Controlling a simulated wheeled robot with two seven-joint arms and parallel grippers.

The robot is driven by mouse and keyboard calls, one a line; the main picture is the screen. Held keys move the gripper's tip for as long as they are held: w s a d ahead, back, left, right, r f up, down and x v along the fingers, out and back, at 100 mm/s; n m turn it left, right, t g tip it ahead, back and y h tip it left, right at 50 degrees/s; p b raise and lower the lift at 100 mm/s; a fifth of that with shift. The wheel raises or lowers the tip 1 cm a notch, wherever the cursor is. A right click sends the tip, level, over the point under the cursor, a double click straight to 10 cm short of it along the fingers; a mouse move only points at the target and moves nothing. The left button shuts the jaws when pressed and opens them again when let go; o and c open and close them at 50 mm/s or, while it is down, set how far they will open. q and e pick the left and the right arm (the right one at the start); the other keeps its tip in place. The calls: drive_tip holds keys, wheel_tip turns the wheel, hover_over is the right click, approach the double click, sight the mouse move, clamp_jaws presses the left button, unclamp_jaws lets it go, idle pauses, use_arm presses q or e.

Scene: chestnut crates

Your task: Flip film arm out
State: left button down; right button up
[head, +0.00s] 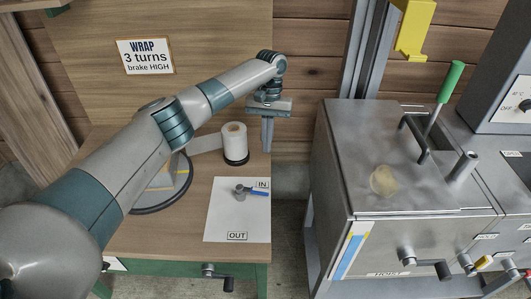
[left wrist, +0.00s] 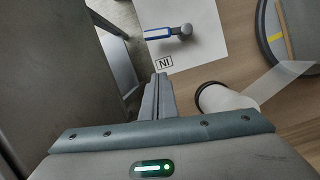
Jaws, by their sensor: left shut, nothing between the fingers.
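The film arm (head: 256,192) is a small lever with a blue handle and a grey pivot knob on a white sheet (head: 222,218). Its handle points right, just below the IN label (head: 262,184); the OUT label (head: 237,236) is nearer the front. The blue handle (left wrist: 159,33) also shows in the left wrist view, by the upside-down IN label (left wrist: 164,63). My left gripper (head: 267,148) is shut and empty, pointing down behind the film arm near the table's right edge. It is apart from the handle in the left wrist view (left wrist: 159,80). My right gripper is out of view.
A white film roll (head: 233,140) stands just left of my left gripper, its film stretching left to a round turntable (head: 158,209) partly behind my arm. A metal machine (head: 350,190) with a green-handled lever (head: 450,82) stands right, across a gap.

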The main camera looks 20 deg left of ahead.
sight(253, 190)
use_arm(q)
drive_tip(key=x, duration=0.9)
drive_tip(key=shift+f, duration=0.15)
drive_tip(key=shift+s+p, duration=0.35)
drive_tip(key=shift+p, duration=0.1)
drive_tip(key=shift+s, duration=0.45)
drive_tip(key=shift+s+d+p, duration=0.15)
drive_tip(key=shift+s+p, duration=0.3)
drive_tip(key=shift+s, duration=0.8)
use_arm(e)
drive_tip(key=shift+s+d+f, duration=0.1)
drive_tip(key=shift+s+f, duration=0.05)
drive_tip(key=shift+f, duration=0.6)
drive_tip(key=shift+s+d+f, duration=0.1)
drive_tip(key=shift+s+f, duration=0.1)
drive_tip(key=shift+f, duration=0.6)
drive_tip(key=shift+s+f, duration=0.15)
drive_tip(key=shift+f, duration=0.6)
